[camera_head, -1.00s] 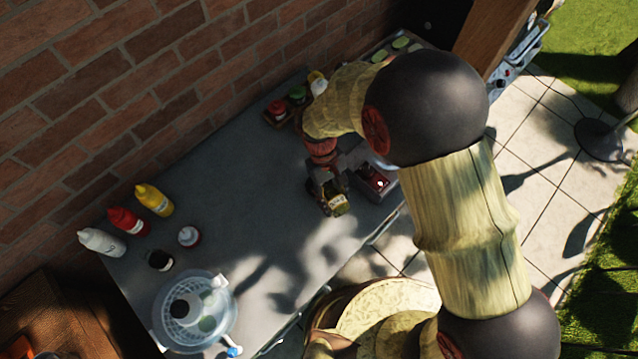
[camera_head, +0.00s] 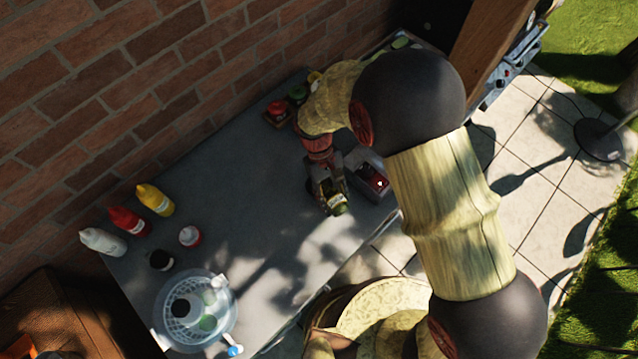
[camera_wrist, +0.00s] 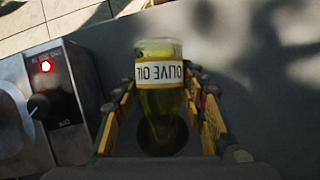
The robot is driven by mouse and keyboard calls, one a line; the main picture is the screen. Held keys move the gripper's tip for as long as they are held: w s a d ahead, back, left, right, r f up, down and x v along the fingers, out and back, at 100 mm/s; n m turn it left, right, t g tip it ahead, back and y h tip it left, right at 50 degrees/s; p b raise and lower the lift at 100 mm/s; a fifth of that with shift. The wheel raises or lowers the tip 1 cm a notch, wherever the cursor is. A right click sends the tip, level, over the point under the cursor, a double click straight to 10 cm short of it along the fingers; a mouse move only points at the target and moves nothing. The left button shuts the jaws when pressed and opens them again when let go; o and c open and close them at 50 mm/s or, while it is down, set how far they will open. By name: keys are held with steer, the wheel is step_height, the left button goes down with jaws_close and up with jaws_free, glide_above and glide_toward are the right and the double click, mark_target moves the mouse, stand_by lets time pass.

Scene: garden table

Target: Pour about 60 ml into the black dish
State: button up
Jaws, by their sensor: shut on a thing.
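My gripper (camera_head: 327,183) is shut on a green olive oil bottle (camera_head: 338,204) near the table's front edge. In the wrist view the bottle (camera_wrist: 160,95) lies between the fingers (camera_wrist: 160,110), with its label upside down in the picture. A dark round patch shows at its lower end; I cannot tell what it is. A small black round thing (camera_head: 161,259) stands at the left of the table, well away from my gripper. It may be the black dish, but it is too small to tell. No stream of oil shows.
White (camera_head: 103,242), red (camera_head: 129,221) and yellow (camera_head: 154,199) bottles line the wall side. A clear basket (camera_head: 195,312) sits at the near left. The table's middle (camera_head: 230,180) is clear.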

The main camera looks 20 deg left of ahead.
steer(key=shift+a, duration=0.1)
stand_by(0.5)
steer(key=shift+s+d+r+t+y+b, duration=0.1)
steer(key=shift+d+t+y+b, duration=0.15)
steer(key=shift+t+y+b, duration=0.85)
steer(key=shift+y+b, duration=0.2)
steer(key=shift+b, duration=0.45)
steer(key=shift+s+r, duration=0.1)
steer(key=shift+r, duration=0.05)
steer(key=shift+y+b, duration=0.3)
steer(key=shift+b, duration=0.1)
